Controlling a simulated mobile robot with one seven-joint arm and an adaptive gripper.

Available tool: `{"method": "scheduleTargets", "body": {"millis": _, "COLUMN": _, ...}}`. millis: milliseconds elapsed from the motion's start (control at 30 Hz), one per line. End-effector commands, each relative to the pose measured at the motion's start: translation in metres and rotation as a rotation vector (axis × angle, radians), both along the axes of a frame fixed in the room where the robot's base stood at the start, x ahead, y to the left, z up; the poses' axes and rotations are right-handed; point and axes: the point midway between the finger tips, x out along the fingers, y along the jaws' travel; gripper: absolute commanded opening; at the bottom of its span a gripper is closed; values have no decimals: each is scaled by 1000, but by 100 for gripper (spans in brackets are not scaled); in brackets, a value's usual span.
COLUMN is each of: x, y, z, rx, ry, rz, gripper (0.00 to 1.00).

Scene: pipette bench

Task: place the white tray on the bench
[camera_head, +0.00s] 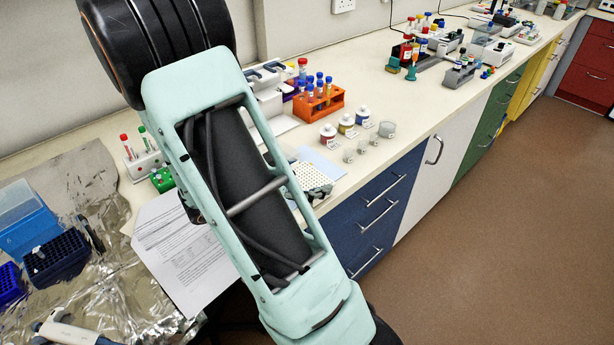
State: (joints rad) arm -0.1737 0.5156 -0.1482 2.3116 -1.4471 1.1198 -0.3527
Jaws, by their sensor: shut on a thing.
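A white tray with rows of small holes (314,176) shows just right of my arm, near the front edge of the bench. My arm link hides its left part. I cannot tell whether it rests on the bench or is held above it. The pale bench (398,143) runs from the left front to the far right.
Close to the tray are a light blue sheet (321,160), small jars (346,126) and an orange tube rack (318,104). A printed paper (185,257), crumpled foil (130,290) and a dark blue tip box (57,258) lie left.

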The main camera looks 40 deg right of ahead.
Motion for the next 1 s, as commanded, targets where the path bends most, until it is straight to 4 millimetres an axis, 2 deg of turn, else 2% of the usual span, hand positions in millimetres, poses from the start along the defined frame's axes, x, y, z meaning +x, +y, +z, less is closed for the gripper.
{"method": "scheduleTargets", "body": {"millis": 67, "x": 0, "y": 0, "z": -4, "rx": 0, "ry": 0, "rz": 0, "gripper": 54}}
{"method": "scheduleTargets", "body": {"millis": 100, "x": 0, "y": 0, "z": -3, "rx": 0, "ry": 0, "rz": 0, "gripper": 80}}
{"method": "scheduleTargets", "body": {"millis": 233, "x": 0, "y": 0, "z": -3, "rx": 0, "ry": 0, "rz": 0, "gripper": 95}}
{"method": "scheduleTargets", "body": {"millis": 633, "x": 0, "y": 0, "z": 3, "rx": 0, "ry": 0, "rz": 0, "gripper": 96}}
{"method": "scheduleTargets", "body": {"millis": 767, "x": 0, "y": 19, "z": 8, "rx": 0, "ry": -3, "rz": 4, "gripper": 96}}
{"method": "scheduleTargets", "body": {"millis": 1000, "x": -4, "y": 68, "z": 29, "rx": 1, "ry": -3, "rz": 4, "gripper": 96}}
